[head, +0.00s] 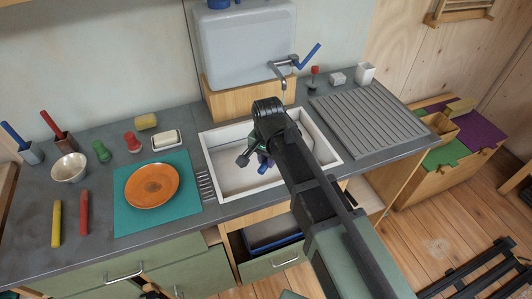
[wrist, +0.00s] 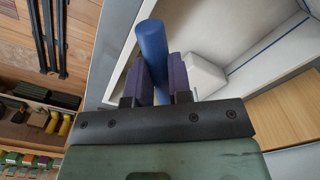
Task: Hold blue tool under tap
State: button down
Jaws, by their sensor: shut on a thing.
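My gripper (head: 256,160) is over the white sink (head: 222,181), in its middle part. In the wrist view its two purple finger pads (wrist: 159,68) are shut on a blue tool (wrist: 152,43), a plain rounded rod that sticks out past the fingertips. In the head view only a bit of blue (head: 263,167) shows beneath the gripper; the arm hides the rest.
A ribbed grey drainboard (head: 370,121) lies right of the sink. A white object (wrist: 204,76) sits in the sink beside the tool.

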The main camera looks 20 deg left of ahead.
jog(key=shift+a, duration=0.25)
jog(key=shift+w+a+f, duration=0.1)
jog(key=shift+w+a, duration=0.05)
jog(key=shift+w, duration=0.1)
jog(key=w+a+f+b, duration=0.1)
jog(key=w+a, duration=0.1)
jog(key=w, duration=0.4)
jog(key=w+a+f+b, duration=0.1)
jog(key=w+a+b, duration=0.1)
jog(key=w, duration=0.4)
jog(key=shift+w+a+f, duration=0.2)
jog(key=shift+f, duration=0.1)
jog(key=shift+w+d, duration=0.2)
jog(key=shift+d, duration=0.4)
jog(key=shift+a, duration=0.15)
